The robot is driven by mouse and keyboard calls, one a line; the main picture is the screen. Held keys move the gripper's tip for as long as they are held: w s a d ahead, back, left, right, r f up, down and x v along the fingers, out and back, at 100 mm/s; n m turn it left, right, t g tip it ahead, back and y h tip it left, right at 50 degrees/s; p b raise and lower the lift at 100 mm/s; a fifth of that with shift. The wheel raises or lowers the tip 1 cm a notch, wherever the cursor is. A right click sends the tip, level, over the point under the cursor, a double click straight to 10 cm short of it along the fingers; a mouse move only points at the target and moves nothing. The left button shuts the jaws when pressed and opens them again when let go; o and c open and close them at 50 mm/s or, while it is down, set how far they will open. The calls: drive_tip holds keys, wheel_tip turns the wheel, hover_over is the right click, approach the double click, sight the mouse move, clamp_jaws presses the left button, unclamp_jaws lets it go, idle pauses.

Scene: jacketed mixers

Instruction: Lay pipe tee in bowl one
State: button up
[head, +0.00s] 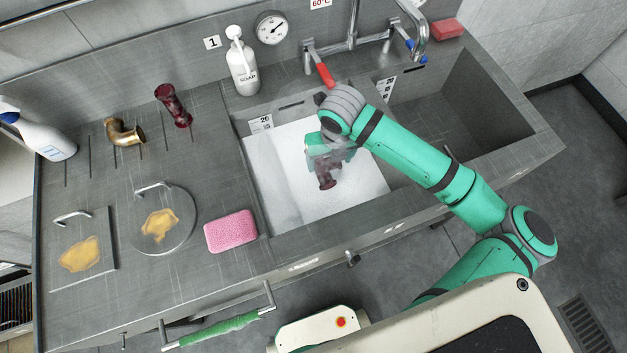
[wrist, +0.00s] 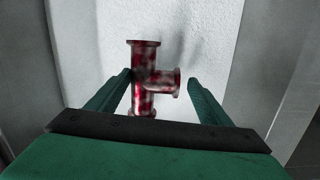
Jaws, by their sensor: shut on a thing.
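The pipe tee (head: 326,176) is dark red with pale speckles and has flanged ends. In the wrist view the tee (wrist: 146,77) sits between the two green fingers, its side branch pointing right. My gripper (head: 322,152) is shut on it, pointing down into the left sink bowl; its fingers also show in the wrist view (wrist: 158,82). Bowl one (head: 283,190) is the left bowl, below the wall sign "1" (head: 212,42). It has a white, foamy-looking surface inside. I cannot tell whether the tee touches that surface.
A dark red flanged pipe piece (head: 173,105) and a brass elbow (head: 124,132) stand on the left drainboard. A pink sponge (head: 231,231) lies by the bowl's left edge. A soap bottle (head: 242,68) and red-handled tap (head: 325,74) stand behind. The right bowl (head: 445,110) looks empty.

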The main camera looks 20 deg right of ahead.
wheel_tip(320, 180, down, 10)
drive_tip(key=shift+s+a+r, duration=0.15)
drive_tip(key=shift+r, duration=0.05)
drive_tip(key=shift+f, duration=1.4)
drive_tip(key=shift+f, duration=0.1)
drive_tip(key=o, duration=1.2)
drive_tip(key=shift+c, duration=0.2)
drive_tip(key=shift+o, duration=1.3)
drive_tip(key=r, duration=0.4)
drive_tip(key=s+r, duration=0.1)
drive_tip(key=r, duration=0.7)
drive_tip(key=shift+s, duration=0.2)
